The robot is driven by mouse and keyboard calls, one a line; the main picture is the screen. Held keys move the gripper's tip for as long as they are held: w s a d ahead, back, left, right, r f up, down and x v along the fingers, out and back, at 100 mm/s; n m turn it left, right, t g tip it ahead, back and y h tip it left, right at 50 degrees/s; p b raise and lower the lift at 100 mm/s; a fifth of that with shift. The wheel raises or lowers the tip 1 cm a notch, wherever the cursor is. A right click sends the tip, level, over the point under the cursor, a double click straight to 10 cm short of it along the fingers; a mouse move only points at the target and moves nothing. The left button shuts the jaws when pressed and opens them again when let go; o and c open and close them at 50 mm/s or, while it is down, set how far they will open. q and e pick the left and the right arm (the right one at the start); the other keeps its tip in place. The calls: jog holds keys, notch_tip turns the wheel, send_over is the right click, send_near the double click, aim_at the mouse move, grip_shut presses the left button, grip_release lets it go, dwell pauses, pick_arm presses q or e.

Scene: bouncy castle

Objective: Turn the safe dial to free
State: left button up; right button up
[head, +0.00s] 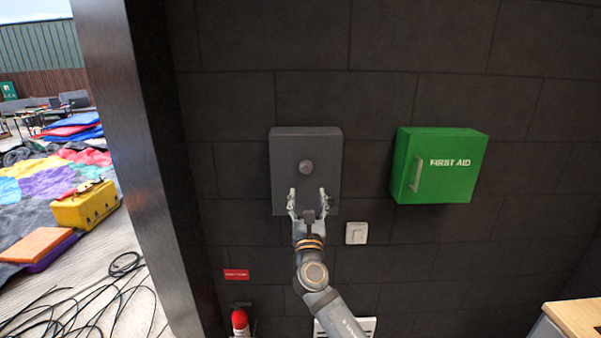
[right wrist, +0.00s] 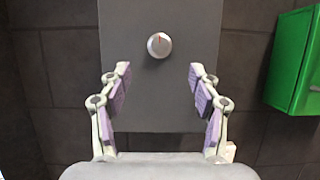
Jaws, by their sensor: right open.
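The safe (head: 289,183) is a dark grey box on the black block wall, in the middle of the head view. Its round dial (head: 306,167) sits on the front. In the right wrist view the dial (right wrist: 159,45) is silver with a small red mark near its top. My right gripper (head: 308,193) is open and empty, just below the dial and in front of the safe's lower part. In the right wrist view its two fingers stand wide apart, with the dial centred beyond their tips and not touched. My left gripper is not in view.
A green first aid box (head: 440,170) hangs to the right of the safe. A white switch (head: 356,233) is below and right. A red sign (head: 237,274) and a fire extinguisher (head: 240,322) are lower left. A dark pillar (head: 150,170) stands at left.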

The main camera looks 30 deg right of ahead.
aim_at(306, 170)
jog(key=p+x, duration=0.2)
jog(key=x, duration=0.6)
jog(key=shift+w+r, duration=0.1)
jog(key=shift+w, duration=0.1)
jog(key=shift+w+d+r, duration=0.1)
jog(key=shift+w+d, duration=0.2)
jog(key=shift+w, duration=0.1)
jog(key=shift+c, duration=0.3)
